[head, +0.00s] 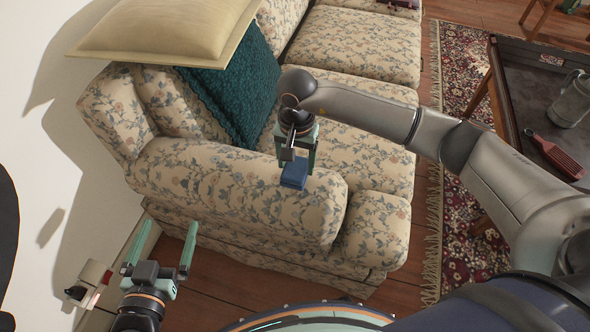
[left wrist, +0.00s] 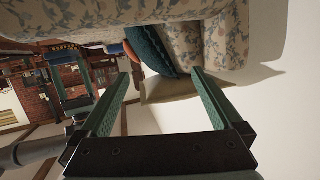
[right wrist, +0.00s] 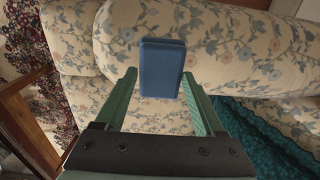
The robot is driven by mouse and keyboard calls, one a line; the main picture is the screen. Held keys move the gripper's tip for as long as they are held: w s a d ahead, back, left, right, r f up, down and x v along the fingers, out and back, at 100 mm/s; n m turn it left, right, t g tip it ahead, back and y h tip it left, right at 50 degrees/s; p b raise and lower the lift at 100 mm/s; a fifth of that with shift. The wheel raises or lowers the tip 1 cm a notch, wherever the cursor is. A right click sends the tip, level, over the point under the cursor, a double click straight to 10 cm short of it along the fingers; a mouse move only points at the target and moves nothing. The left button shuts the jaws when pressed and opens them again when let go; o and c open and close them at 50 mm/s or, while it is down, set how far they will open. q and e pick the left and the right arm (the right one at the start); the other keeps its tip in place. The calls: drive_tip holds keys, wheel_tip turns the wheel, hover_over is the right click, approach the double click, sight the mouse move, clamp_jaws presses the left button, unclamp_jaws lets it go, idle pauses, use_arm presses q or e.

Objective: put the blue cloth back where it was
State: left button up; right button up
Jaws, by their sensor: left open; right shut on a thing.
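The blue cloth (head: 294,174) is a small folded block. My right gripper (head: 297,158) is shut on it, and the cloth is at the fingertips over the front arm of the floral sofa (head: 230,190). In the right wrist view, the cloth (right wrist: 162,68) sits between the fingertips with the floral fabric behind it; I cannot tell whether it touches the sofa arm. My left gripper (head: 168,238) is open and empty, low beside the outer side of the sofa arm. It also shows open in the left wrist view (left wrist: 161,73).
A teal cushion (head: 245,88) and a beige cushion (head: 165,28) are at the sofa's left end. The seat (head: 345,52) is mostly clear. A dark table (head: 520,82) at right holds a grey jug (head: 572,98) and a red brush (head: 558,155). A patterned rug (head: 462,60) lies between.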

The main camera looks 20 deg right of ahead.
sight(295, 165)
drive_tip(key=shift+w+f, duration=0.2)
wheel_tip(295, 165, down, 3)
drive_tip(key=shift+w+b, duration=0.15)
drive_tip(key=shift+b, duration=0.25)
drive_tip(key=shift+f, duration=0.25)
drive_tip(key=o, duration=1.3)
use_arm(q)
drive_tip(key=r, duration=0.1)
drive_tip(key=r+t, duration=0.1)
drive_tip(key=r, duration=0.1)
drive_tip(key=w+r+t, duration=0.1)
drive_tip(key=r, duration=0.1)
drive_tip(key=shift+m+h, duration=0.3)
drive_tip(key=shift+m, duration=0.1)
use_arm(e)
drive_tip(key=shift+r, duration=0.1)
